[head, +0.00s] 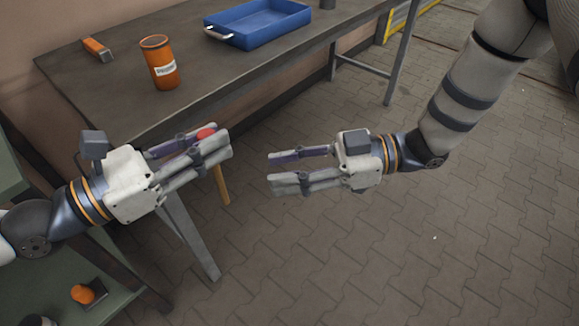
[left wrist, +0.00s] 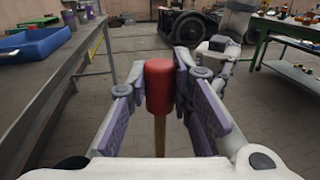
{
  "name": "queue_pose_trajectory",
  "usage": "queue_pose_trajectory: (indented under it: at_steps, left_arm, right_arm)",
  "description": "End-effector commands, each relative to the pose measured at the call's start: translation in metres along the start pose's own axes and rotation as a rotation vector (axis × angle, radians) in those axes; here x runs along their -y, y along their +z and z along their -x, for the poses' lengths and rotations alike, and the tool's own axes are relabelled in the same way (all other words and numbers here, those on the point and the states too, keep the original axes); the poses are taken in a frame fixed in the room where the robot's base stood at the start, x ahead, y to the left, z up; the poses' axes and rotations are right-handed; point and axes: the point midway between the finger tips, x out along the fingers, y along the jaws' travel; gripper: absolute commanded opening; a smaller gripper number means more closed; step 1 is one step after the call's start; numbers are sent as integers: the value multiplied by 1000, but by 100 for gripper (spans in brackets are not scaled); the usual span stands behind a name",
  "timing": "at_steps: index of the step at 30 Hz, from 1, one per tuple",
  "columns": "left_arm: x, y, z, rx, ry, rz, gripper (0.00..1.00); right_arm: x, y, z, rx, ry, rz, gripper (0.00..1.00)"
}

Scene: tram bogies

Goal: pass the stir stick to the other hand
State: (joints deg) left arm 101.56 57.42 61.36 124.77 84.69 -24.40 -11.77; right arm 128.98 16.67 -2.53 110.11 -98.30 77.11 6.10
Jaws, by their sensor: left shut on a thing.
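The stir stick has a red end (head: 205,133) and a wooden shaft (head: 220,185) that hangs down below my left gripper (head: 218,143). In the left wrist view the red end (left wrist: 159,86) stands between the fingers, with the wooden shaft (left wrist: 159,137) below it. My left gripper is shut on the stick, in front of the table. My right gripper (head: 272,171) is a short way to the right, its fingers pointing left towards the left gripper. Its fingers are apart, with nothing between them.
The grey table (head: 115,90) stands behind the grippers. On it are an orange can (head: 159,66) with a white label, a blue tray (head: 258,25) and an orange-handled tool (head: 97,49). A green shelf (head: 110,303) is at lower left. The paved floor (head: 400,240) at right is clear.

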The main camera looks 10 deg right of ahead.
Motion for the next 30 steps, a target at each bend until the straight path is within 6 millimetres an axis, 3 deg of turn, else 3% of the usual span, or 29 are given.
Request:
queue_pose_trajectory:
  at_steps: [9, 15, 26, 27, 30]
  left_arm:
    - [0, 0, 0, 0, 0, 0, 0]
    - [0, 0, 0, 0, 0, 0, 0]
    - [0, 0, 0, 0, 0, 0, 0]
    - [0, 0, 0, 0, 0, 0, 0]
    - [0, 0, 0, 0, 0, 0, 0]
  right_arm:
    - [2, 1, -70, 0, -8, 1, 34]
    - [2, 1, -105, 1, -5, 0, 34]
    - [2, 0, -117, 1, -3, -1, 34]
    - [2, 0, -117, 1, -3, -1, 32]
    - [2, 1, -117, 1, -3, -1, 9]
